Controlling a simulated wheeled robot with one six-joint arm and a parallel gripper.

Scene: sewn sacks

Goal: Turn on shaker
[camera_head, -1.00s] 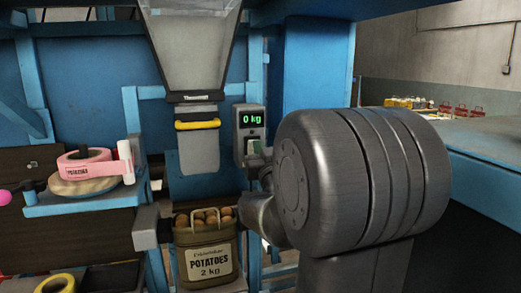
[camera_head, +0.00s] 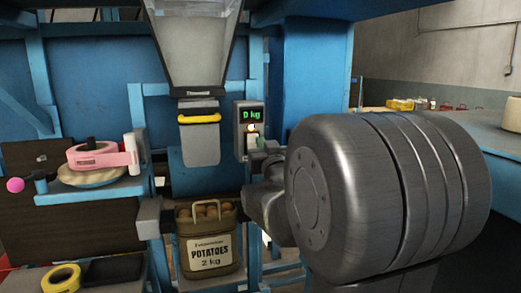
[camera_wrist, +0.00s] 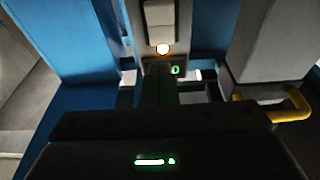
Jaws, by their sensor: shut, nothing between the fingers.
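The grey control box (camera_head: 249,143) with a green "0 kg" display stands on the blue frame. A small warm light (camera_head: 252,128) glows just below the display. In the wrist view the light (camera_wrist: 162,48) sits beside a pale block (camera_wrist: 160,20), with part of the display (camera_wrist: 175,70) showing. My gripper (camera_head: 262,158) is shut and empty at the box's lower part, partly hidden by my arm. Its dark fingers (camera_wrist: 160,85) point at the box in the wrist view; I cannot tell whether they touch it.
A potato sack (camera_head: 209,245) marked 2 kg stands open below the hopper (camera_head: 193,40). A yellow-handled grey flap (camera_head: 199,140) hangs between them. Pink tape (camera_head: 100,155) lies on a blue shelf at left, and yellow tape (camera_head: 62,277) lies lower down.

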